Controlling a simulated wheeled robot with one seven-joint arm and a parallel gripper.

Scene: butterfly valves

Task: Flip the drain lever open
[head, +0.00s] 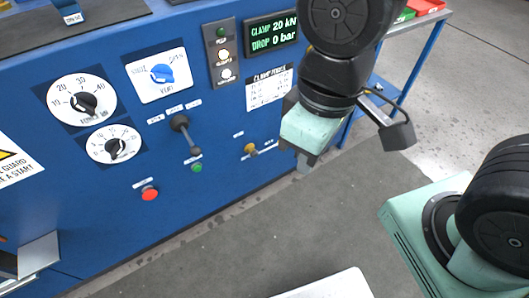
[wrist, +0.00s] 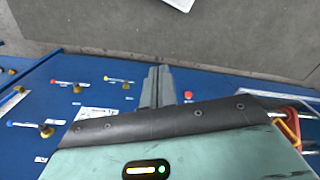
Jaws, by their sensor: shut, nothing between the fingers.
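The blue panel (head: 215,135) also carries dials, a blue knob (head: 162,73), a black lever (head: 187,135), a green button (head: 196,168), a red button (head: 149,192) and a display (head: 272,35) reading clamp 20 kN, drop 0 bar. Grey floor (head: 250,235) before it is mostly clear.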

